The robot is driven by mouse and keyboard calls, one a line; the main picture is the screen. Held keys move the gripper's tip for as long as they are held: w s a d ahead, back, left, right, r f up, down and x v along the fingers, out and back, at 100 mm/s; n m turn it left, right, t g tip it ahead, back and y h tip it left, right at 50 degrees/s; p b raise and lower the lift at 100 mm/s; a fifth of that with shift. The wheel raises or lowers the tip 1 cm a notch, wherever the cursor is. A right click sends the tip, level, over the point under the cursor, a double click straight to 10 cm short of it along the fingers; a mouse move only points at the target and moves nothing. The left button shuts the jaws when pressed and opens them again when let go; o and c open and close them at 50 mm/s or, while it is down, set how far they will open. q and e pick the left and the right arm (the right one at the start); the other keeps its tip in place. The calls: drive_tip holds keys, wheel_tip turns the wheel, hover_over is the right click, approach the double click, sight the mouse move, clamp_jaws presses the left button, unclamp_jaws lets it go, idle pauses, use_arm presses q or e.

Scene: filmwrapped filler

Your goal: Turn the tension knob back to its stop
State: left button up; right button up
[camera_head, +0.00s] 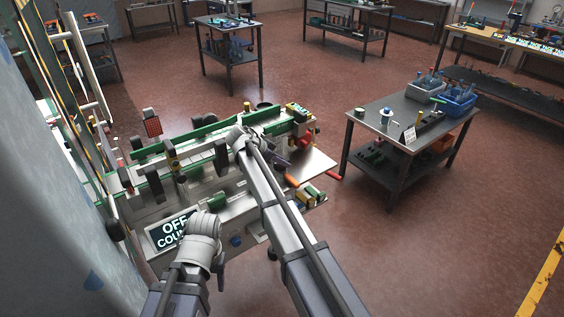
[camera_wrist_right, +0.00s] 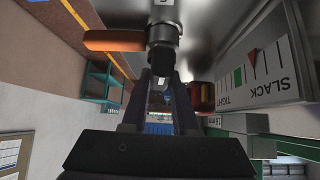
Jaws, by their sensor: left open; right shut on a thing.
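In the right wrist view my right gripper (camera_wrist_right: 160,92) has its dark fingers closed on the end of a grey round fitting (camera_wrist_right: 163,40), which looks like the tension knob. An orange handle (camera_wrist_right: 113,40) sticks out left from it.
The green and grey machine (camera_head: 200,150) fills the centre left, with an OFF COUNT sign (camera_head: 170,232). Open red floor lies between and in front.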

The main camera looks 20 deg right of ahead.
clamp_jaws()
drive_tip(key=shift+s, duration=0.1)
drive_tip(key=n+t, duration=0.2)
drive_tip(key=shift+s+n+y, duration=0.15)
drive_tip(key=shift+n+y, duration=0.25)
drive_tip(key=n+t+y, duration=0.1)
drive_tip(key=n+t, duration=0.1)
drive_tip(key=n, duration=0.1)
drive_tip(key=shift+n+y, duration=0.3)
drive_tip(key=n+t+y, duration=0.2)
drive_tip(key=n+y, duration=0.1)
drive_tip(key=n, duration=0.2)
drive_tip(key=shift+y, duration=0.3)
drive_tip(key=shift+w+n+t+y, duration=0.2)
drive_tip(key=shift+n+t+y, duration=0.1)
drive_tip(key=shift+n+y, duration=1.35)
drive_tip(key=shift+n, duration=0.45)
